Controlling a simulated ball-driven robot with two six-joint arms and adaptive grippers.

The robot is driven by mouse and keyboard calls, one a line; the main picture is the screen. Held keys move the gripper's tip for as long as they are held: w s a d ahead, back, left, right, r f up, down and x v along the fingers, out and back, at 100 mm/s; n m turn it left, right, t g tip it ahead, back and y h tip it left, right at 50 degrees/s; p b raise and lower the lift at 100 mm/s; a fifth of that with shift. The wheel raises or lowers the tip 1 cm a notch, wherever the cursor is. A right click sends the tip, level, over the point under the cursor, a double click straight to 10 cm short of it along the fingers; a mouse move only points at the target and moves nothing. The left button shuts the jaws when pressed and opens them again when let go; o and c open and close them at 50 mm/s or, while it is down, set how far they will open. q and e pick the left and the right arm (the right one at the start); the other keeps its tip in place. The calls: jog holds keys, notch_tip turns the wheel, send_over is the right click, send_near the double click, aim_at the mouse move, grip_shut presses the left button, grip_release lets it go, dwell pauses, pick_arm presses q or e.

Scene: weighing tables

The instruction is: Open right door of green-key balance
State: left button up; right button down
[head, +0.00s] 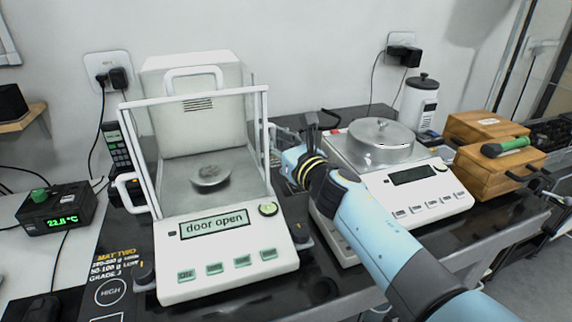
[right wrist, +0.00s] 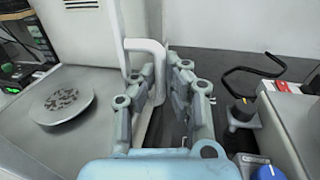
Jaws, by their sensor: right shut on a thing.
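The green-key balance (head: 225,270) stands on the dark table with its glass draft shield; its display reads "door open". Its pan (head: 210,177) also shows in the right wrist view (right wrist: 62,102), with grey specks on it. My right gripper (head: 285,135) is at the right side of the shield, towards its back. In the right wrist view, its fingers (right wrist: 166,78) are shut on the white handle (right wrist: 144,45) of the right door. The right door looks slid back, but glass and fingers hide how far. The left door handle (head: 126,190) is near the front. My left gripper is out of view.
A second balance (head: 425,195) with a round metal cover (head: 381,140) stands close to the right of my arm. Wooden boxes (head: 500,165) lie farther right. A thermometer box (head: 58,207) and a phone-like device (head: 117,145) are at left.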

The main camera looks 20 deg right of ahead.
jog(key=d+b+x, duration=0.1)
jog(key=b+x, duration=0.1)
jog(key=x, duration=0.4)
jog(key=shift+w+b, duration=0.4)
jog(key=shift+w, duration=0.05)
jog(key=c, duration=1.6)
grip_release()
jog(key=shift+c, duration=0.2)
jog(key=shift+s, duration=0.1)
jog(key=v, duration=1.1)
jog(key=shift+s+d, duration=0.2)
jog(key=shift+s, duration=0.15)
jog(key=shift+d, duration=0.1)
